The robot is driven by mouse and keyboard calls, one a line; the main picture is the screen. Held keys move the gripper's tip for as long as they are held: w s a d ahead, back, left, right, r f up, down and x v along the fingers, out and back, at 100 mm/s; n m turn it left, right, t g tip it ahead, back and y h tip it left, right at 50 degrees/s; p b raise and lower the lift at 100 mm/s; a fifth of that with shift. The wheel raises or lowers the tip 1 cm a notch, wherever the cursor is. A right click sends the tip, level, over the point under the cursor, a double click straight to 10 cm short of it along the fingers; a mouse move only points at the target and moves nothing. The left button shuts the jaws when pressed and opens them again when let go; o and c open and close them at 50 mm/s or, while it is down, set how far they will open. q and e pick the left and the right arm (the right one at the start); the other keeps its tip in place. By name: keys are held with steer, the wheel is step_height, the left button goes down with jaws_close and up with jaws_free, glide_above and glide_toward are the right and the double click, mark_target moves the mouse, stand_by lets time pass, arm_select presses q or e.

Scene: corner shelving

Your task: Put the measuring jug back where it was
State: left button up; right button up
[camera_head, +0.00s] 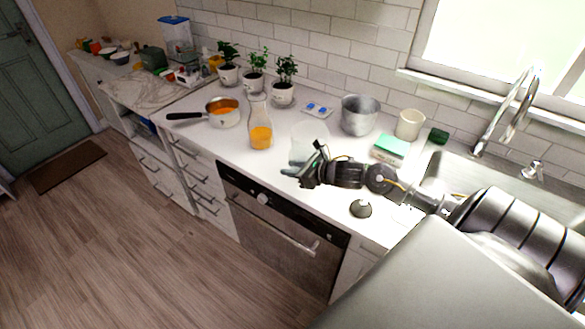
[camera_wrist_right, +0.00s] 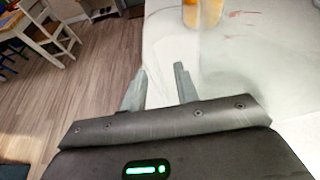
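The measuring jug (camera_head: 308,137) looks like a clear, pale vessel standing on the white counter, right of the juice carafe. In the right wrist view its clear side with faint red marks (camera_wrist_right: 240,18) shows at the upper right. My right gripper (camera_head: 303,163) is at the front side of the jug, over the counter near its front edge, and partly covers the jug's lower part. Its two fingers (camera_wrist_right: 160,82) stand apart with nothing seen between them. I cannot tell whether a finger touches the jug. My left gripper is not in view.
A carafe of orange juice (camera_head: 260,136) stands left of the jug, and a saucepan (camera_head: 224,118) farther left. A metal pot (camera_head: 358,115), a cream mug (camera_head: 409,124) and a green-topped sponge (camera_head: 391,149) stand to the right. A grey domed item (camera_head: 360,208) lies near the front edge.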

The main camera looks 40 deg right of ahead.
steer(key=shift+r, duration=0.15)
steer(key=b+v, duration=0.2)
steer(key=v, duration=1)
stand_by(0.6)
